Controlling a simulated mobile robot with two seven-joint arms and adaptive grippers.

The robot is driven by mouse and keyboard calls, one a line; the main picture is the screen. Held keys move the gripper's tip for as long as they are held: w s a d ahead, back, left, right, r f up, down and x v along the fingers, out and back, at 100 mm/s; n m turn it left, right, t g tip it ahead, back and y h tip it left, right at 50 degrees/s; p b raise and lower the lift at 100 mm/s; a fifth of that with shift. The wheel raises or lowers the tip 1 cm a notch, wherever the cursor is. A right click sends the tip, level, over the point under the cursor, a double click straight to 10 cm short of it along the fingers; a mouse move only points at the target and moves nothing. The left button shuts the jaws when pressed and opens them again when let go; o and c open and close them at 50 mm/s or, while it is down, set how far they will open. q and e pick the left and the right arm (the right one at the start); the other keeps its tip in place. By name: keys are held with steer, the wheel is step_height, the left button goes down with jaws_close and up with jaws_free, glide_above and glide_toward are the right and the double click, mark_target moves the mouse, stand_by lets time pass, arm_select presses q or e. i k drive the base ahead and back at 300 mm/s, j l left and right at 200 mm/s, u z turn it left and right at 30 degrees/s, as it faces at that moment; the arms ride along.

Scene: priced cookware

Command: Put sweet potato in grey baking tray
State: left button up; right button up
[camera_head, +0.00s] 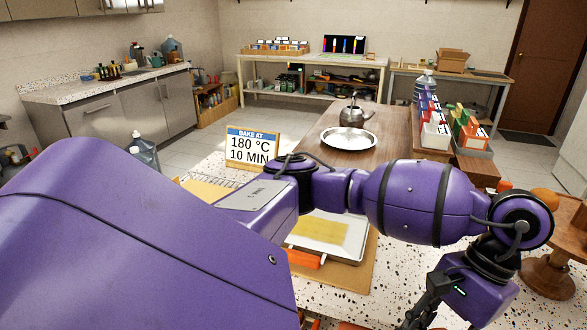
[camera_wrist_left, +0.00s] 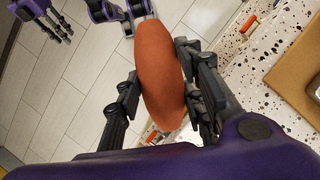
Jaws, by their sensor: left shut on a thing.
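My left gripper (camera_wrist_left: 160,95) is shut on the reddish-brown sweet potato (camera_wrist_left: 160,70), which stands lengthwise between its fingers in the left wrist view. Floor tiles show behind the potato. In the head view my left arm crosses the table and its gripper (camera_head: 425,310) hangs at the lower right; the potato is not clearly seen there. A light grey baking tray (camera_head: 348,254) with a yellow sheet in it lies on a brown board, left of the gripper and partly hidden by my arm. Dark fingers of my right gripper (camera_wrist_left: 42,18) show at the wrist view's top left; their opening is unclear.
A sign (camera_head: 252,146) reading "BAKE AT 180 °C 10 MIN" stands behind my arm. The brown board (camera_head: 362,270) lies on the speckled table. A round wooden stand (camera_head: 548,275) is at the right.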

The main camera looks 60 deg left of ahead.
mark_target(316, 236)
steer(key=j+u, duration=0.1)
steer(key=u, duration=0.35)
steer(key=i+u, duration=0.1)
steer(key=u, duration=0.35)
steer(key=j+u, duration=0.1)
steer(key=u, duration=0.35)
steer(key=i+l, duration=0.05)
